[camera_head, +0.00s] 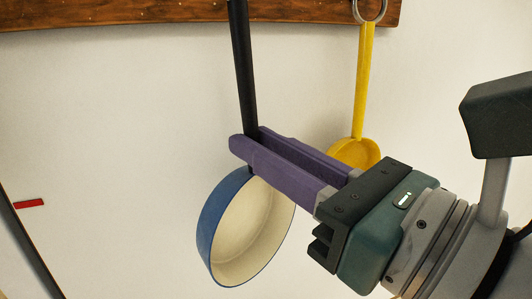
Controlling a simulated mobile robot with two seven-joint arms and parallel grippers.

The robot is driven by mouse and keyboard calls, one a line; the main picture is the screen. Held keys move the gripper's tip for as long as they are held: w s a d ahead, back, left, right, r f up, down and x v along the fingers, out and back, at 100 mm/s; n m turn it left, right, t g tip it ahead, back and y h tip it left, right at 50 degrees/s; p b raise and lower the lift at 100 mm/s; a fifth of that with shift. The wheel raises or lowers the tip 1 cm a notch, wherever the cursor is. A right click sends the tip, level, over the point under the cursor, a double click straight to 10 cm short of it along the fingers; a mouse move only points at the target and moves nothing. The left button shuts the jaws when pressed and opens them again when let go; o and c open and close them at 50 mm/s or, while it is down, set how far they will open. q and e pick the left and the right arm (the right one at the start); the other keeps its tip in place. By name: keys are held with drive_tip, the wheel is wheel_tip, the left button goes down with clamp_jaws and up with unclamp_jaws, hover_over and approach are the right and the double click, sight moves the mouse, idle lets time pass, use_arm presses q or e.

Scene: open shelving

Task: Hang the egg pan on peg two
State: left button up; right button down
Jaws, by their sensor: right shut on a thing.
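A blue pan (246,232) with a cream inside and a long black handle (242,70) hangs handle-up in front of the white wall. I take it to be the egg pan. My right gripper (247,148) comes in from the right, and its purple fingers are shut on the black handle just above the bowl. The handle's top end is beyond the upper edge of the view, so I cannot tell whether it touches a peg. The pegs are not clearly visible. My left gripper is not in view.
A wooden board (150,12) runs along the top of the wall. A yellow ladle-like utensil (365,80) hangs from it by a metal ring (369,8), behind and right of the pan. A small red strip (29,203) shows at the left. The wall left of the pan is clear.

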drive_tip(key=shift+w+a, duration=0.3)
drive_tip(key=shift+w, duration=0.55)
drive_tip(key=shift+w+a+f+b, duration=0.2)
drive_tip(key=shift+w+f+b, duration=0.25)
drive_tip(key=shift+w+b, duration=0.1)
